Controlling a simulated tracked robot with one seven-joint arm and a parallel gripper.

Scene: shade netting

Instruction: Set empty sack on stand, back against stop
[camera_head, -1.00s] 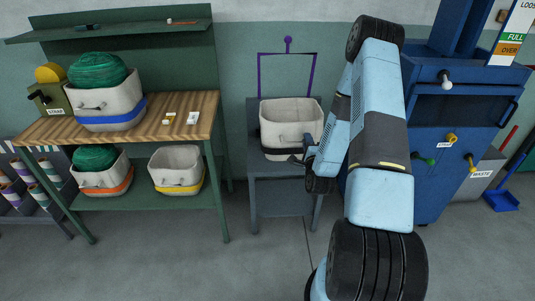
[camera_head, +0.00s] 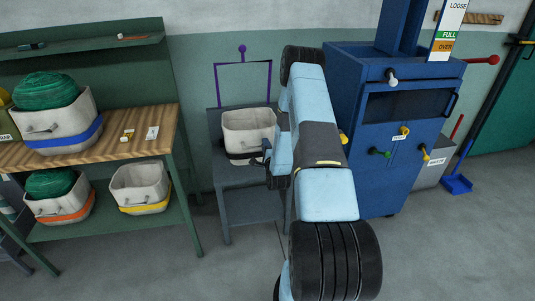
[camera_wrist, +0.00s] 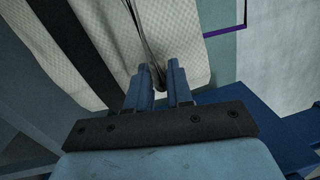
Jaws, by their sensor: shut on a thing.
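The empty sack (camera_head: 250,124) is pale woven cloth with a black band and an open top. It is over the top of the grey stand (camera_head: 232,173) in the head view. Whether its base touches the stand I cannot tell. A purple frame (camera_head: 243,64), the stop, rises behind it; any gap between them is unclear. My gripper (camera_head: 266,160) is at the sack's front right side, partly hidden by my arm. In the wrist view my gripper (camera_wrist: 159,72) is shut on a dark handle loop of the sack (camera_wrist: 150,35).
A blue machine (camera_head: 390,130) with coloured knobs stands close to the right of my arm. A green workbench (camera_head: 110,150) at left holds a sack with green netting (camera_head: 62,130), with more sacks on its lower shelf. Floor in front of the stand is clear.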

